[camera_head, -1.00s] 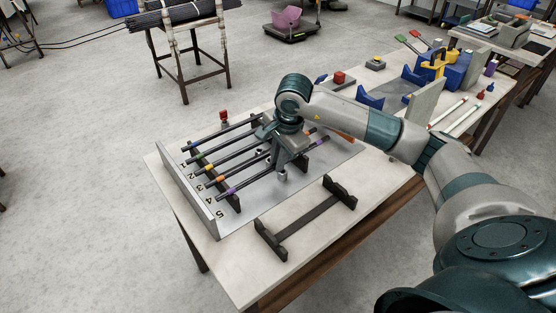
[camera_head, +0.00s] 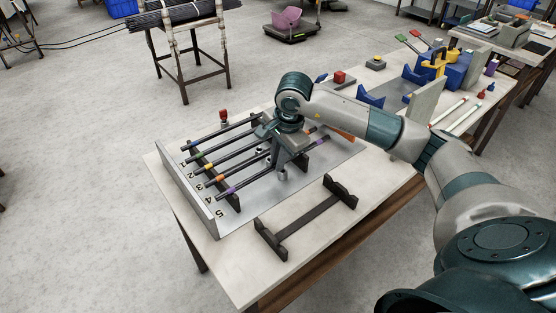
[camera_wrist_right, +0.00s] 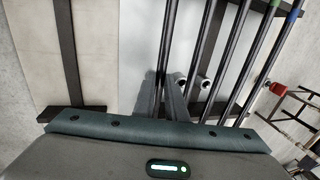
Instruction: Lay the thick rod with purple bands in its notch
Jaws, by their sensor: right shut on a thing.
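The rod (camera_wrist_right: 168,40) runs between the fingers (camera_wrist_right: 171,98) in the right wrist view. Its near end lies at the dark notched support (camera_head: 233,203); whether it sits fully down in the notch cannot be told. The gripper hides part of the rod and of the far notched support (camera_head: 320,155). My left gripper is not in view.
Several other banded rods lie parallel behind it on the grey rack (camera_head: 193,188). An empty dark stand (camera_head: 308,218) is in front on the table. A grey upright panel (camera_head: 428,100) and blue holders (camera_head: 370,98) are at the right.

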